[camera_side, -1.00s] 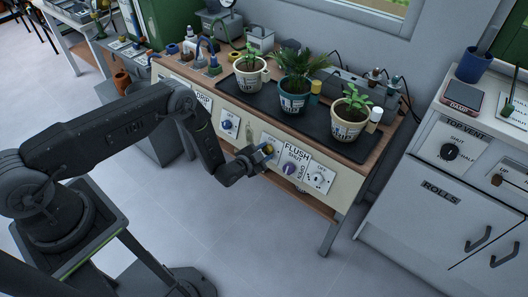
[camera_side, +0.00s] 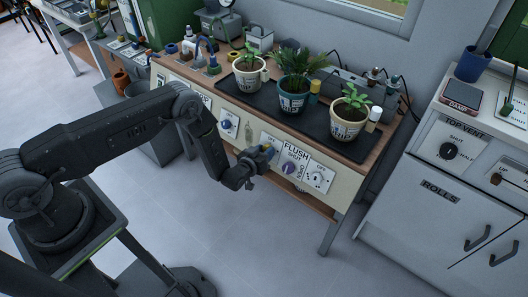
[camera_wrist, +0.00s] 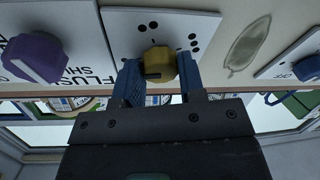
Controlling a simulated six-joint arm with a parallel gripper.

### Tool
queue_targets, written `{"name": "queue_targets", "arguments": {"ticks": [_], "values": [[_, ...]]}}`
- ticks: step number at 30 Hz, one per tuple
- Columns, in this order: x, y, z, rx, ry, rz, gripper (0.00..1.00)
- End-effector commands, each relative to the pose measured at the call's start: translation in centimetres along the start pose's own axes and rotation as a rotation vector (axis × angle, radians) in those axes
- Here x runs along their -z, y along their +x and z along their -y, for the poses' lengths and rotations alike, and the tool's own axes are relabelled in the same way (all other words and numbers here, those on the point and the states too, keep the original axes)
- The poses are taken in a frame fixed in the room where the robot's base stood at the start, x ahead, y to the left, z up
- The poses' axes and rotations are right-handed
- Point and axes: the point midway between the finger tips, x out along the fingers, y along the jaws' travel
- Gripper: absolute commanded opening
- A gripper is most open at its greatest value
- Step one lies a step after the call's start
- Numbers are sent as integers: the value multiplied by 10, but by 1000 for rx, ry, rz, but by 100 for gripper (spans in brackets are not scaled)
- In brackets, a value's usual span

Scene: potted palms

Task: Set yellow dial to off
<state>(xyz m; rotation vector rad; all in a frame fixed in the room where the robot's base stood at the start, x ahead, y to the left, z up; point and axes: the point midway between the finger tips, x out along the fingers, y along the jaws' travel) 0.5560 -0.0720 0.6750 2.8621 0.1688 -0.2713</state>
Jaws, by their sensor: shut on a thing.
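The yellow dial (camera_wrist: 160,62) sits on a white plate (camera_wrist: 125,22) with black dots, fixed to the cream front panel of the bench. My gripper (camera_wrist: 160,78) is shut on it, with one blue-padded finger on each side. A dark line shows on the dial's lower left in the wrist view. I cannot read which setting it marks. In the side view the yellow dial (camera_side: 268,147) is a small patch at the tip of my gripper (camera_side: 261,153), and the gripper hides much of its plate.
A purple dial (camera_wrist: 34,58) marked FLUSH is close beside it, and a blue dial (camera_wrist: 307,68) is on the other side. A white dial (camera_side: 319,177) is at the panel's right end. Three potted plants stand on a black tray (camera_side: 318,140) above. The floor in front is clear.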

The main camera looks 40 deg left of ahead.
Motion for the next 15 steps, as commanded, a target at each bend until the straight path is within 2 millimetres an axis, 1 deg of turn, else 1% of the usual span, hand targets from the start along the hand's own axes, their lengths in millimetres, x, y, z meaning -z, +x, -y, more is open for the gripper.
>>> {"name": "queue_targets", "arguments": {"ticks": [15], "values": [[2, 1, -2, 81, -485, 23, 13]]}}
